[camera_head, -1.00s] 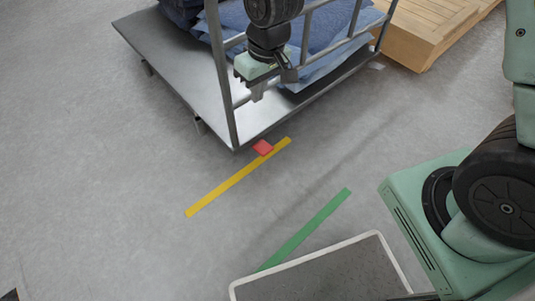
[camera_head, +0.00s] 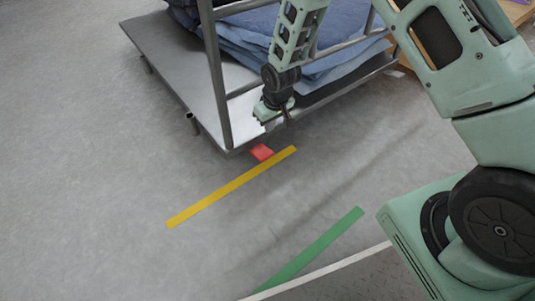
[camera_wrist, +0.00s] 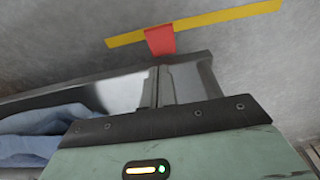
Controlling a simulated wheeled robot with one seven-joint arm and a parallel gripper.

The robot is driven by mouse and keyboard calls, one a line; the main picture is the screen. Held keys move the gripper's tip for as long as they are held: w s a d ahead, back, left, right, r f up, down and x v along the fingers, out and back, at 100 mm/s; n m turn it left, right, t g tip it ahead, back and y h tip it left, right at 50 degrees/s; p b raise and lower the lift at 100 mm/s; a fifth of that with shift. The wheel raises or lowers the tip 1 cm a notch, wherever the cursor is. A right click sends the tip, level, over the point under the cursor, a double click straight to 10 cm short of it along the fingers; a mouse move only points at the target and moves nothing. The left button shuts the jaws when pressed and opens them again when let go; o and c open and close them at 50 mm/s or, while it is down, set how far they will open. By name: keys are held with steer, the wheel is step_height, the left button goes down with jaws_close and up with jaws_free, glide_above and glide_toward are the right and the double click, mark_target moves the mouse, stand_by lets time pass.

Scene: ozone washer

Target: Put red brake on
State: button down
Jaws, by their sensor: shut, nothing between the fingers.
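The red brake (camera_head: 262,152) is a small red pedal that sticks out low from the near edge of the metal cart (camera_head: 190,75), beside the yellow floor line. In the wrist view the red brake (camera_wrist: 160,41) shows past the cart's edge, overlapping the yellow strip. My gripper (camera_head: 269,121) is shut and empty. In the head view it appears above and just right of the brake, close to the cart's front rail, and does not appear to touch the brake. In the wrist view the shut fingers (camera_wrist: 160,84) point toward the brake.
Folded blue cloth (camera_head: 240,45) lies on the cart behind its upright bars. A yellow strip (camera_head: 230,187) and a green strip (camera_head: 310,250) mark the grey floor. A wooden pallet shows at the top right. The floor left of the cart is clear.

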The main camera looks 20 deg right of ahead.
mark_target(267, 155)
steer(key=f+b, duration=0.2)
steer(key=f, duration=0.2)
steer(key=w+f+b, duration=0.1)
steer(key=f+b, duration=0.2)
steer(key=f, duration=0.1)
steer(key=f+b, duration=0.2)
steer(key=f, duration=0.2)
steer(key=shift+w+a+f, duration=0.15)
steer(key=shift+a+f, duration=0.1)
steer(key=shift+f, duration=0.15)
steer(key=shift+f+b, duration=0.45)
steer(key=shift+b, duration=0.1)
steer(key=shift+s+d, duration=0.1)
steer(key=shift+s, duration=0.1)
step_height(267, 155, down, 6)
steer(key=s+t+p, duration=0.1)
steer(key=shift+s+d+t+y+p, duration=0.25)
steer(key=shift+s+t+y+p, duration=0.05)
steer(key=shift+s+p, duration=0.1)
steer(key=shift+f, duration=0.1)
